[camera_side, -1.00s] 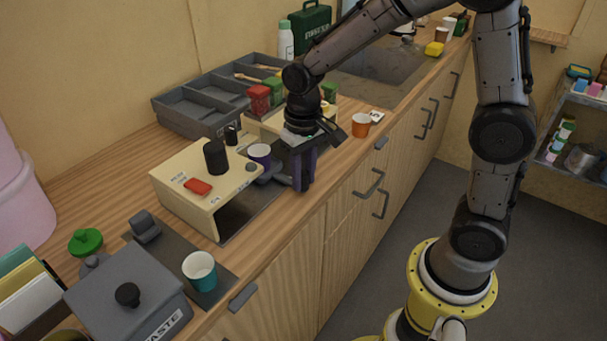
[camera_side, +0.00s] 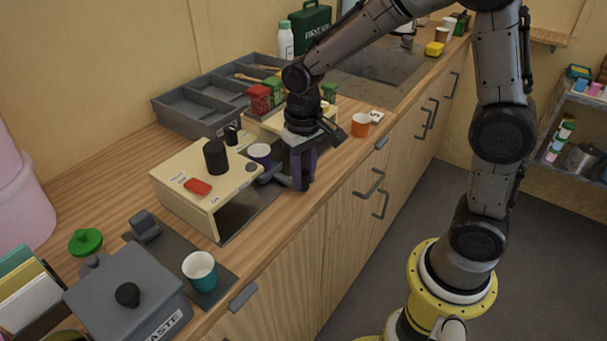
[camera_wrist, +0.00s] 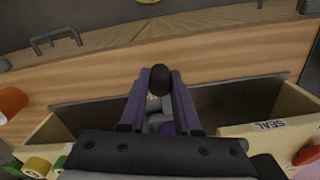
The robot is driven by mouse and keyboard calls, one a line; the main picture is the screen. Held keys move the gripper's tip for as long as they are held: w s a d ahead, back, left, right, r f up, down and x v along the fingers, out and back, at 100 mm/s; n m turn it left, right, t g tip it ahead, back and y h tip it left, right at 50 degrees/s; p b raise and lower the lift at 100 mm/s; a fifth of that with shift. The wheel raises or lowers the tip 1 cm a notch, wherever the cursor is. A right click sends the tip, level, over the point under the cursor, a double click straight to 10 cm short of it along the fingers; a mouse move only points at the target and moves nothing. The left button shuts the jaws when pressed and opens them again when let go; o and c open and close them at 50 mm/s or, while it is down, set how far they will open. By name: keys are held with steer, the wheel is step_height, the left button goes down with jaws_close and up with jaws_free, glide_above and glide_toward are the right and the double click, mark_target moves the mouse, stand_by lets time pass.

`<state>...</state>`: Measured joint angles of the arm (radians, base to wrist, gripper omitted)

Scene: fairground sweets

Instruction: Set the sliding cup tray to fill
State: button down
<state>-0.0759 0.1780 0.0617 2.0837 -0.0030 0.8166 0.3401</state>
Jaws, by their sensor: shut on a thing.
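The cream machine (camera_side: 185,185) stands on the counter with a gap in its middle. My gripper (camera_side: 303,178) is at the front of the gap, pointing down. In the wrist view its purple fingers (camera_wrist: 160,90) are shut on a dark round-ended tray handle (camera_wrist: 160,76). A "SEAL" label (camera_wrist: 270,125) is on the cream front at right. The tray's far part is hidden.
An orange cup (camera_side: 361,125) stands to the right of the machine. A teal cup (camera_side: 200,271) and a grey waste box (camera_side: 125,290) are at front left. A grey compartment tray (camera_side: 205,108) is behind. The counter's front edge is close to my gripper.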

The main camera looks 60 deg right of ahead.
steer(key=d, duration=1.2)
steer(key=shift+r, duration=0.1)
steer(key=c, duration=0.6)
jaws_free()
step_height(320, 180, up, 14)
steer(key=shift+f, duration=0.15)
